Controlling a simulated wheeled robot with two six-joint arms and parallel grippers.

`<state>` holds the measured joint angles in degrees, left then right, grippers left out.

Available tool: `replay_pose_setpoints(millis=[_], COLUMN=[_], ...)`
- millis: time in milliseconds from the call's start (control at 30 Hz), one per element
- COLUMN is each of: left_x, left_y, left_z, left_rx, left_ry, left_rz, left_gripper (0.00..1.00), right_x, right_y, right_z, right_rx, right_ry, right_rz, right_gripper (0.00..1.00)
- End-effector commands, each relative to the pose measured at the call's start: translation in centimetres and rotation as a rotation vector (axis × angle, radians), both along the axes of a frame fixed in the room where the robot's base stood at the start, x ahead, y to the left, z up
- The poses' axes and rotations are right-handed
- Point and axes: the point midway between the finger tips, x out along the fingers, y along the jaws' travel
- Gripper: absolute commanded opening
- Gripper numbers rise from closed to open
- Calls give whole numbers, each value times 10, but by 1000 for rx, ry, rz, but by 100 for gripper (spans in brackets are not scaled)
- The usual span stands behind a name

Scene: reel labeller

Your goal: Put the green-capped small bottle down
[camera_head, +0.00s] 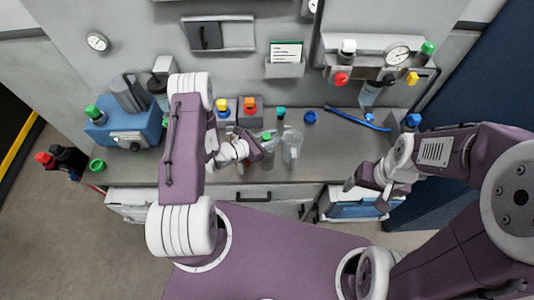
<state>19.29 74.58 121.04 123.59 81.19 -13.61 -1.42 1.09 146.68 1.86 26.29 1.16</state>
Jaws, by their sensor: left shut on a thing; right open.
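My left gripper (264,149) is over the grey bench (335,165) and shut on a small bottle with a green cap (267,137). The bottle looks roughly upright, and the gripper and arm partly hide it. I cannot tell whether its base touches the bench. My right gripper (361,180) is open and empty, at the bench's front edge on the right.
A clear beaker (292,149) stands just right of the held bottle, and a teal-capped bottle (281,114) is behind it. A blue machine (128,131) is left. The bench right of the beaker has free room.

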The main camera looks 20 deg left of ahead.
Motion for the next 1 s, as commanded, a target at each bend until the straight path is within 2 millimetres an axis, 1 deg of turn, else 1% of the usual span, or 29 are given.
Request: replay_pose_setpoints(millis=[300,433,900,1000], left_x=[-1,-1,0,-6], left_y=[0,0,0,-5], left_z=[-1,2,39,44], left_rx=[0,1,0,-2], left_ry=[4,3,-3,0], left_rz=[0,-1,-1,-1], left_gripper=[0,0,0,0], right_x=[0,0,0,0], right_y=[0,0,0,0], right_z=[0,-2,-11,-14], right_rx=[0,0,0,0], right_ry=[0,0,0,0], right_rz=[0,0,0,0], right_gripper=[79,79,79,79])
